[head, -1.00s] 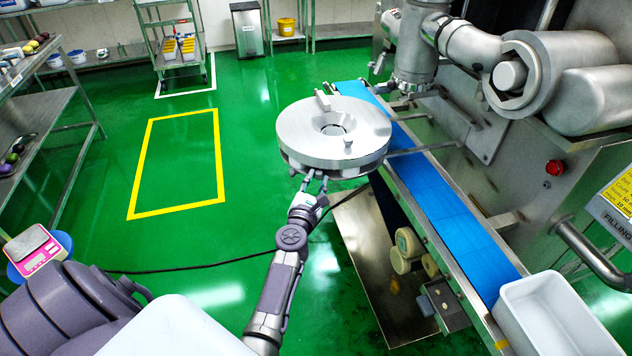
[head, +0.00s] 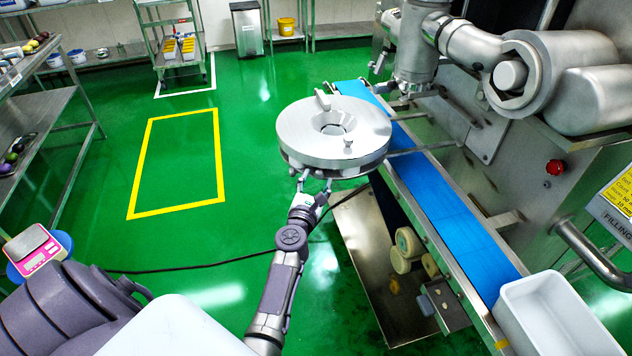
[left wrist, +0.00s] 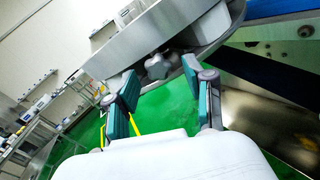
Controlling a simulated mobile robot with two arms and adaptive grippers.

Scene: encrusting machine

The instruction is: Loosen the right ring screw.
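The round steel ring assembly (head: 300,130) hangs at the centre of the head view, with a small upright peg (head: 348,146) and a block handle (head: 322,100) on its top. In the left wrist view a grey star-shaped screw knob (left wrist: 160,66) sits under the rim of the ring (left wrist: 140,42). My left gripper (head: 314,181) is just below the near edge of the ring. Its fingers are spread and empty. In the left wrist view the fingertips (left wrist: 160,74) stand on either side of the knob, with gaps visible. My right gripper is not in view.
A blue conveyor belt (head: 440,190) runs along the machine to the right of the ring. A white bin (head: 555,315) stands at its near end. A steel machine arm (head: 413,50) overhangs the belt. Open green floor (head: 250,230) lies to the left.

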